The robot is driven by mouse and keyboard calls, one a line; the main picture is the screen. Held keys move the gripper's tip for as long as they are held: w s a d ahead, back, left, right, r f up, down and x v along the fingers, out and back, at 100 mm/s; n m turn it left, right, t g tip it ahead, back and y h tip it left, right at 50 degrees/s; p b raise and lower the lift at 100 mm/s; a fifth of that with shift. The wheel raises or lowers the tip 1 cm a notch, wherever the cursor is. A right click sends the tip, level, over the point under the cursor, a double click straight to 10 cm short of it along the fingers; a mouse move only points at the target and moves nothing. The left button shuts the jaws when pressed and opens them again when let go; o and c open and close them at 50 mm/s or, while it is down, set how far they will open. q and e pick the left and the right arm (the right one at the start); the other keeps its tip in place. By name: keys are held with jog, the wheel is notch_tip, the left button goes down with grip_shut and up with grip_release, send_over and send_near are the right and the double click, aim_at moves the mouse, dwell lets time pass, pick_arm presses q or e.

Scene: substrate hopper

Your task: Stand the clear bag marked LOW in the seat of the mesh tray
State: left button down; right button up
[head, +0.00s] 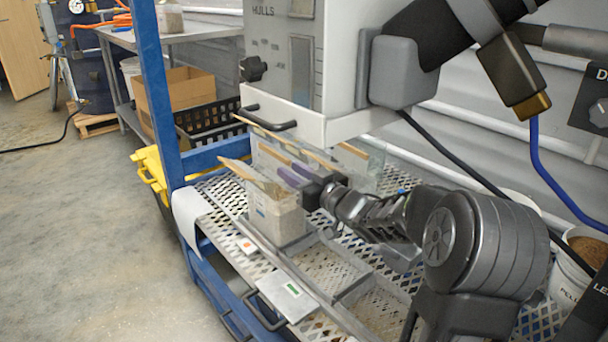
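A clear bag (275,220) with pale contents, a tan strip along its top and a small label stands roughly upright at the far-left end of the mesh tray (345,288). Its label is too small to read. The grey-framed tray has further mesh-floored compartments to the right, which look empty. My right gripper (286,177) comes in from the right, its purple-grey fingers at the bag's top, just behind the tan strip. Whether the fingers grip the bag or stand apart is hidden. My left gripper is out of view.
A white-and-grey machine marked HULLS (285,60) hangs over the tray's back. Clear panels with tan strips (300,148) stand behind the bag. A pellet bucket (580,275) stands right.

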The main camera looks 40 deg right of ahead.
jog(key=shift+s+a+p, duration=0.1)
jog(key=shift+s+p, duration=0.2)
jog(key=shift+s, duration=1.9)
